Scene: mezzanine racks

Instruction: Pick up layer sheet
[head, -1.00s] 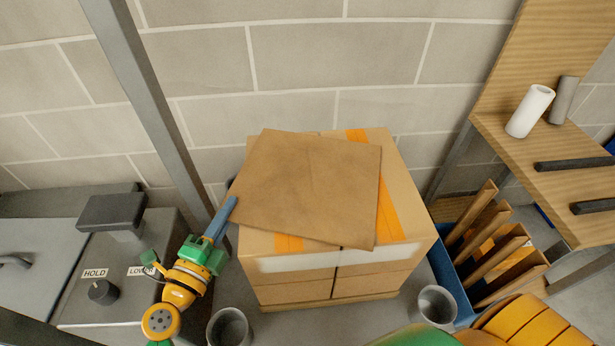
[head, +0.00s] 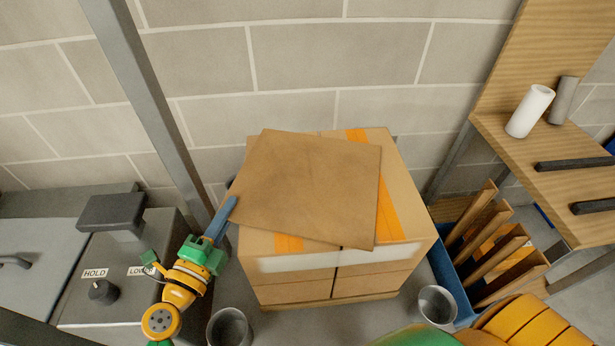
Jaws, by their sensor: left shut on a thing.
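The layer sheet (head: 308,190) is a flat brown square. It lies askew on top of a stack of cardboard boxes (head: 345,280) with orange tape. My left gripper (head: 230,208) comes in from the left, its blue fingers at the sheet's left corner. It is shut on that corner, and the sheet still lies on or very close to the boxes. My right arm shows only as a yellow and green part at the bottom right; its gripper is out of view.
A grey control panel (head: 130,265) with HOLD and LOWER labels stands at the left, beside a grey post (head: 152,110). Grey cups (head: 229,328) stand in front of the boxes. A blue bin (head: 464,308) with upright brown boards and a wooden shelf (head: 540,150) with a white roll (head: 529,111) are at the right.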

